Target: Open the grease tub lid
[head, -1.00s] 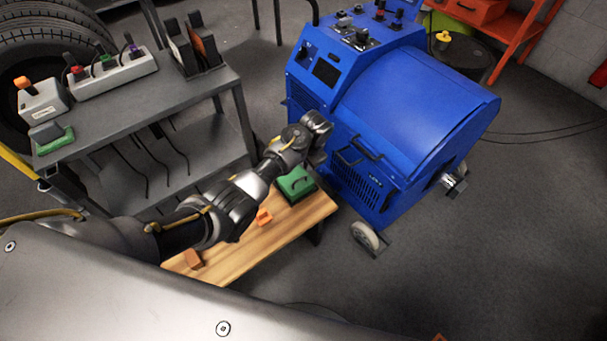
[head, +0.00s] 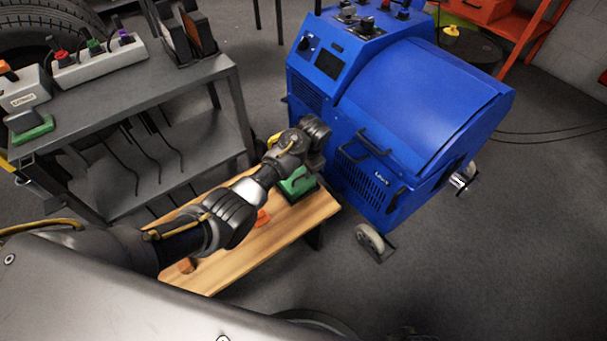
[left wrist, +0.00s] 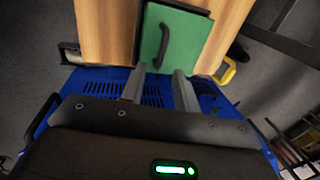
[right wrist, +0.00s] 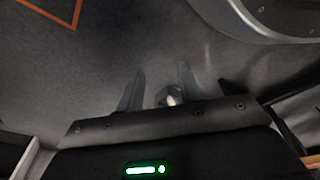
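A green tub (head: 300,184) with a lid stands at the far end of the wooden bench, partly hidden by my left arm in the head view. In the left wrist view its flat green lid (left wrist: 188,40) bears a dark curved handle (left wrist: 163,42) and looks closed. My left gripper (left wrist: 160,70) is open, its two fingers apart near the lid's edge, with nothing between them. I cannot tell whether they touch the lid. In the head view the left wrist hangs over the tub. My right gripper (right wrist: 162,72) is open and empty above grey floor.
The wooden bench (head: 225,262) carries small orange pieces (head: 263,217). The blue dynamometer (head: 415,110) stands close behind the tub. A grey cart (head: 130,85) with switch boxes is at the left.

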